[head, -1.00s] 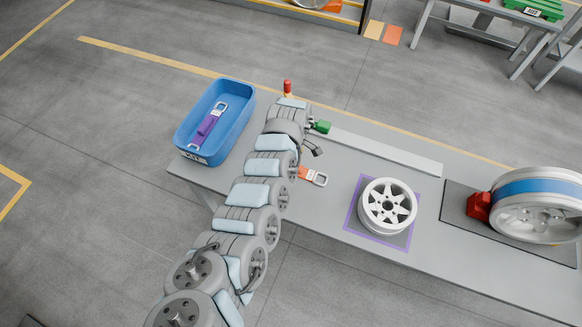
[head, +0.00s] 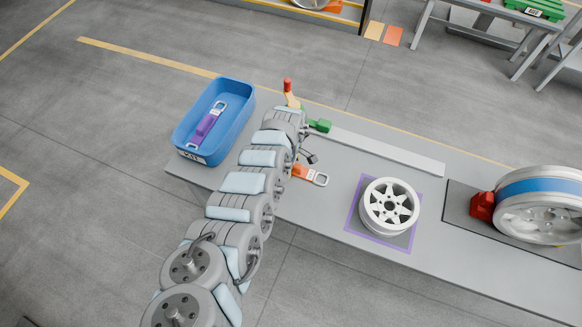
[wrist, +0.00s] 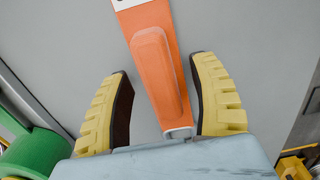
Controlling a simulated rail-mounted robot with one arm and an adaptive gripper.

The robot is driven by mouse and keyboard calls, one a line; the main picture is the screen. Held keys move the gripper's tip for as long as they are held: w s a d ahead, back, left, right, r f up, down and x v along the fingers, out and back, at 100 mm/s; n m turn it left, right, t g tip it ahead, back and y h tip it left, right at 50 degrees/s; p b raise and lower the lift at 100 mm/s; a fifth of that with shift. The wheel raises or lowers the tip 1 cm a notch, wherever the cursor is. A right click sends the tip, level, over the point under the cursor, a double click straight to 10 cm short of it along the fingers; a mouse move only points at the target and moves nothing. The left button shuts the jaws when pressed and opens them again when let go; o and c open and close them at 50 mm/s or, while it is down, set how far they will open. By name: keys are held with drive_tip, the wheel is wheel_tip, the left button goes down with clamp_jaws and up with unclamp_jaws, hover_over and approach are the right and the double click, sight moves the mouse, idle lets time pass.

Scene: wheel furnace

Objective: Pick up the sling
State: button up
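An orange sling (head: 304,172) with a metal end loop lies on the grey table beside my arm, partly hidden by it in the head view. In the wrist view the orange sling (wrist: 155,62) runs lengthwise between the two yellow fingers of my gripper (wrist: 161,72). The fingers stand apart, with a gap on both sides of the strap, so the gripper is open. Whether they are level with the strap is hard to tell. My arm hides the gripper in the head view. A second, purple sling (head: 206,127) with metal ends lies in the blue bin (head: 236,128).
A white wheel rim (head: 376,217) sits on a purple-edged mat right of the orange sling. Farther right a large wheel with a blue band (head: 540,187) stands by a red block (head: 482,206). A green block (head: 320,126) and a red-topped yellow piece (head: 291,98) are near my wrist.

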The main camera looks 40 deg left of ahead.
clamp_jaws()
wheel_tip(320, 180, up, 4)
drive_tip(key=shift+s+d+f+p, duration=0.15)
drive_tip(key=shift+f+p, duration=0.1)
drive_tip(key=shift+p, duration=0.75)
drive_tip(key=shift+s+d+r+p, duration=0.3)
drive_tip(key=shift+s+r+p, duration=0.15)
drive_tip(key=shift+r+p, duration=0.1)
drive_tip(key=shift+s+d+r+p, duration=0.25)
drive_tip(key=shift+s+r+p, duration=0.2)
drive_tip(key=shift+r+p, duration=0.1)
drive_tip(key=s+d+r+p, duration=0.6)
drive_tip(key=s+r+p, duration=0.1)
drive_tip(key=s, duration=0.3)
drive_tip(key=shift+r, duration=0.15)
